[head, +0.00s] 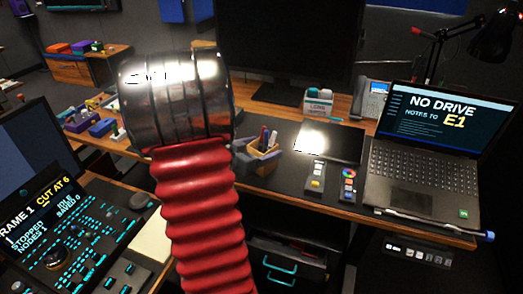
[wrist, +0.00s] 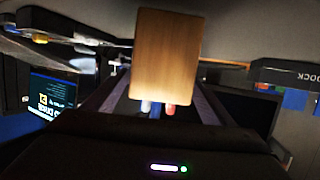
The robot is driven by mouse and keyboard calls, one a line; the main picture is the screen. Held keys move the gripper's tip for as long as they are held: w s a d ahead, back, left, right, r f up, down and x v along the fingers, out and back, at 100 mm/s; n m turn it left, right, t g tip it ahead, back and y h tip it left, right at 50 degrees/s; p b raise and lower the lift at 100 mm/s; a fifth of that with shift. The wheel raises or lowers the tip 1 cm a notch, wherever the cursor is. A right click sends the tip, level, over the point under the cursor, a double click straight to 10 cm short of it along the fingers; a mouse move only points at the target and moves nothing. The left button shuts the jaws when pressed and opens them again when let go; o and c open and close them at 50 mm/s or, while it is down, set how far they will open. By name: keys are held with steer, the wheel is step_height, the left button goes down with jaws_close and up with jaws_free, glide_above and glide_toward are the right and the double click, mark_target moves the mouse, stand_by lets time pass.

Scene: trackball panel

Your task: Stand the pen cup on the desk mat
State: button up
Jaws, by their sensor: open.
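The pen cup (head: 264,152) is a tan, wood-toned box with several pens sticking up. It looks upright at the left part of the dark desk mat (head: 284,183). My gripper (head: 256,162) is open, with its grey fingers around the cup's lower part, so the base and its contact with the mat are hidden. In the wrist view the cup (wrist: 167,52) shows a plain wooden face between my gripper's fingers (wrist: 160,92), with pen ends beside it. I cannot tell whether the fingers touch it.
A dark tablet (head: 328,141) and small control pads (head: 318,178) lie right of the cup. A laptop (head: 424,165) stands further right, a monitor (head: 285,45) behind. A control panel (head: 80,235) is at lower left. An open drawer (head: 287,262) is below the desk.

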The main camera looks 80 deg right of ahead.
steer(key=shift+r, duration=0.1)
steer(key=shift+w+a+r, duration=0.2)
steer(key=shift+w+a, duration=0.1)
steer(key=shift+a, duration=0.15)
steer(key=v, duration=1.1)
steer(key=shift+s, duration=0.1)
stand_by(0.4)
